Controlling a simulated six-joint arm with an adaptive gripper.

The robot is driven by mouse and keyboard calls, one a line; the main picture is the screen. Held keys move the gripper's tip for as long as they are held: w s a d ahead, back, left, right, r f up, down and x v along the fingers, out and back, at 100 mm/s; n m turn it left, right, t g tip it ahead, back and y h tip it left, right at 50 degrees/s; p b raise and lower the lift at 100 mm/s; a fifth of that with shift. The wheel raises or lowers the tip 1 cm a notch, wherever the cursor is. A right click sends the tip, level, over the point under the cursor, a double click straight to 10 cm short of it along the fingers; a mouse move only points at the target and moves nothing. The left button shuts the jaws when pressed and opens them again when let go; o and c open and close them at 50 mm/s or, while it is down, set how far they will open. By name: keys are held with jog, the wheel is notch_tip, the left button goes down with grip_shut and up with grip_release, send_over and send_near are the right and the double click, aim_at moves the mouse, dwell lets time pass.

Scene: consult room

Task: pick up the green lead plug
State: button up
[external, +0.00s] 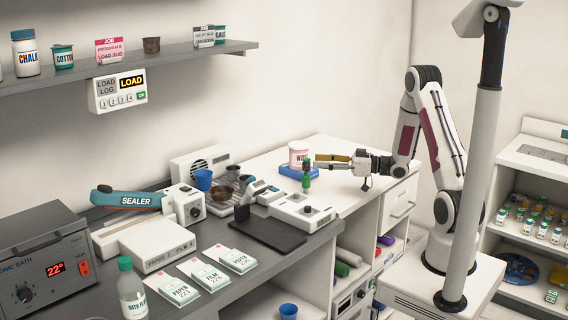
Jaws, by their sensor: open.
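The green lead plug (306,181) is a small upright green piece with a dark top. It shows just above the back of a white box with a dark knob (303,212). Whether it stands in the box or behind it I cannot tell. My gripper (317,161) points left, level with the plug's upper part. Its fingers are open, and their tips are close to the plug's right side. Whether they touch the plug or reach around it is too small to tell.
The white counter (350,195) below my gripper is clear.

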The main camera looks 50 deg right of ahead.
aim_at(307, 158)
jog(key=shift+w+a, duration=0.15)
jog(key=shift+w, duration=0.1)
jog(key=shift+d+x, duration=0.2)
jog(key=shift+x, duration=2.3)
jog(key=shift+w+f, duration=0.15)
jog(key=shift+f, duration=0.05)
jog(key=shift+c, duration=0.3)
grip_shut()
